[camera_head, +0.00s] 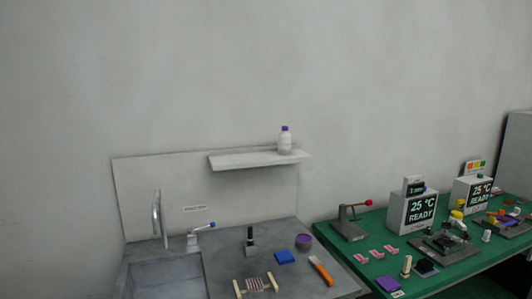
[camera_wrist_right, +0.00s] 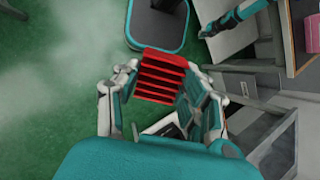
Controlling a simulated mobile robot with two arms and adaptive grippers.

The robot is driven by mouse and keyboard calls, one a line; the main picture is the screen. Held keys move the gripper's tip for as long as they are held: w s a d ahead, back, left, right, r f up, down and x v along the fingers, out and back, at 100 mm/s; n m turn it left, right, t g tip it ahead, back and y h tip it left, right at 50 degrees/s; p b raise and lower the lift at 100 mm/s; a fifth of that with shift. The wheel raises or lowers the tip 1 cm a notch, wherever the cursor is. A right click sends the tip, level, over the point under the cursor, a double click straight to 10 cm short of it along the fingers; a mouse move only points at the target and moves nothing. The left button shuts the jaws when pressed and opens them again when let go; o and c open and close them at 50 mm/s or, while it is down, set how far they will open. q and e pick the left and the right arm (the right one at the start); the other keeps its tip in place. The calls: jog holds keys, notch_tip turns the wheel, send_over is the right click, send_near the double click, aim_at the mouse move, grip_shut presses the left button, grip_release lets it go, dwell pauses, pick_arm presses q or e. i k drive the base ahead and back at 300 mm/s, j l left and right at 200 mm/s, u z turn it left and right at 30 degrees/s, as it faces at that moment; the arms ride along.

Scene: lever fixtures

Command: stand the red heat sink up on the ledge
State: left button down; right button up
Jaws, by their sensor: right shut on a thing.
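The red heat sink (camera_wrist_right: 162,76), with several parallel fins, shows in the right wrist view between the fingers of my right gripper (camera_wrist_right: 160,85). The gripper is shut on it and holds it above the green floor. Part of its right side is hidden by a finger. The ledge (camera_head: 235,161) is a pale shelf on the wall in the head view, with a white bottle with a purple cap (camera_head: 285,141) near its right end. Neither gripper shows in the head view, and my left gripper is not clearly seen in any view.
Below the ledge is a grey counter (camera_head: 215,262) with a sink, tap, blue block (camera_head: 285,257), purple tub (camera_head: 303,241) and orange-handled item (camera_head: 320,270). A green bench (camera_head: 375,250) with devices stands at right. The left and middle of the ledge are bare.

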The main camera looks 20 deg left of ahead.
aim_at(228, 161)
jog(key=i+u, duration=0.25)
jog(key=i, duration=0.55)
jog(key=i+l+u, duration=0.2)
jog(key=i, duration=0.55)
